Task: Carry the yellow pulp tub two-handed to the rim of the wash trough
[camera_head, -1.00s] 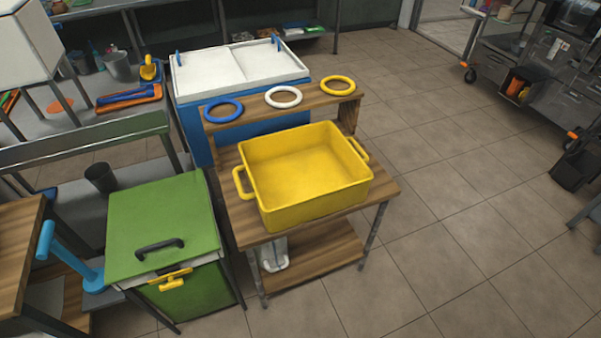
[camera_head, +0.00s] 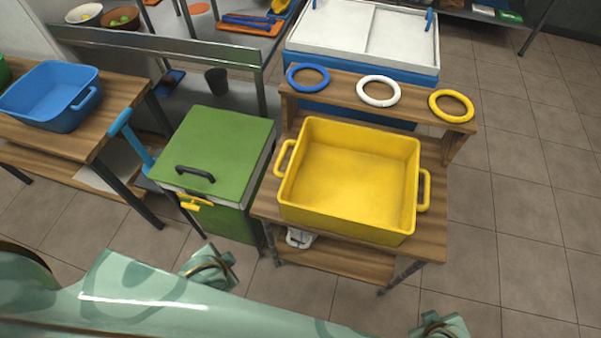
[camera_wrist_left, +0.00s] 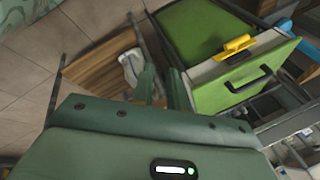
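The yellow tub (camera_head: 350,180), empty with a handle at each end, stands upright on a wooden stand (camera_head: 432,240) in the head view. The left wrist view shows my left gripper's two green fingers (camera_wrist_left: 163,88) apart with nothing between them. That gripper points toward the floor near the stand's lower shelf (camera_wrist_left: 100,60) and is apart from the tub, which is out of that view. Green parts of mine fill the bottom of the head view, but no fingertips can be made out there. My right gripper is not seen. I cannot tell which thing is the wash trough.
A green bin (camera_head: 225,150) with a black handle and yellow latch (camera_head: 195,202) stands left of the tub. Blue, white and yellow rings lie on the stand's raised shelf (camera_head: 335,90). A blue basin (camera_head: 52,95) sits on a left table. Floor is clear at right (camera_head: 540,230).

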